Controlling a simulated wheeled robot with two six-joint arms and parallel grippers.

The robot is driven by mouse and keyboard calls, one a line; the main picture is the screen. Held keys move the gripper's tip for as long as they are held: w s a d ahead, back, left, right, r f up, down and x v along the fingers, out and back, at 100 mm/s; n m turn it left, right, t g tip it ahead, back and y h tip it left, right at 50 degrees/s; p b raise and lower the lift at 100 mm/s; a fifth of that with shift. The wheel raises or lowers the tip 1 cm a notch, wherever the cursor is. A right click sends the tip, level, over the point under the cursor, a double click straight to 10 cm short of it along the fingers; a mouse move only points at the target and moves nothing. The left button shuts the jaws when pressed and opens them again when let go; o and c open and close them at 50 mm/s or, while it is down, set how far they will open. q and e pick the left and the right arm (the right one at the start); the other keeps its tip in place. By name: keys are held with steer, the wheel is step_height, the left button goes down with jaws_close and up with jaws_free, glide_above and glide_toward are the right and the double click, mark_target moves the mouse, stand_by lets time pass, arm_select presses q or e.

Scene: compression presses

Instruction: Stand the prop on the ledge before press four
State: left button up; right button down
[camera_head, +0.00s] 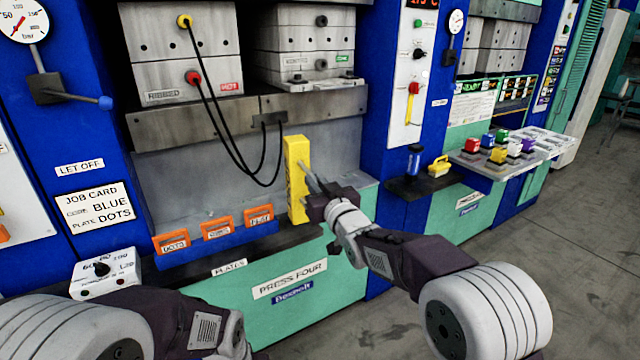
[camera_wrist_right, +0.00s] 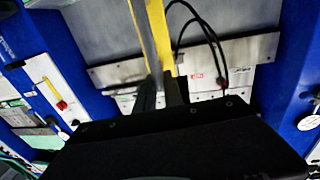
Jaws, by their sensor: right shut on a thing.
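The prop is a tall yellow bar (camera_head: 297,180) with dark lettering, upright in front of press four (camera_head: 290,280). My right gripper (camera_head: 308,180) is shut on it from the right side. In the right wrist view the yellow prop (camera_wrist_right: 160,35) runs up between the fingers (camera_wrist_right: 160,85). The prop's lower end is close to the right end of the ledge (camera_head: 290,236), beside the orange plate holders; I cannot tell if it touches. My left arm shows at the lower left, but its gripper is out of view.
Orange-handled plates (camera_head: 217,228) stand in a row on the ledge, left of the prop. Two black cables (camera_head: 235,150) hang from the press platens close to the prop's left. A blue bottle (camera_head: 414,160) and a yellow item (camera_head: 438,167) sit on a shelf to the right.

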steer(key=shift+a+p+x, duration=0.2)
steer(key=shift+p+x, duration=0.4)
steer(key=shift+x, duration=1.05)
steer(key=shift+w+a+f, duration=0.85)
steer(key=shift+w+f, duration=0.1)
steer(key=shift+w, duration=0.15)
steer(key=shift+w+a+f, duration=0.1)
steer(key=shift+w+f, duration=0.05)
steer(key=shift+f, duration=0.05)
steer(key=shift+f+b, duration=0.4)
steer(key=shift+f, duration=0.05)
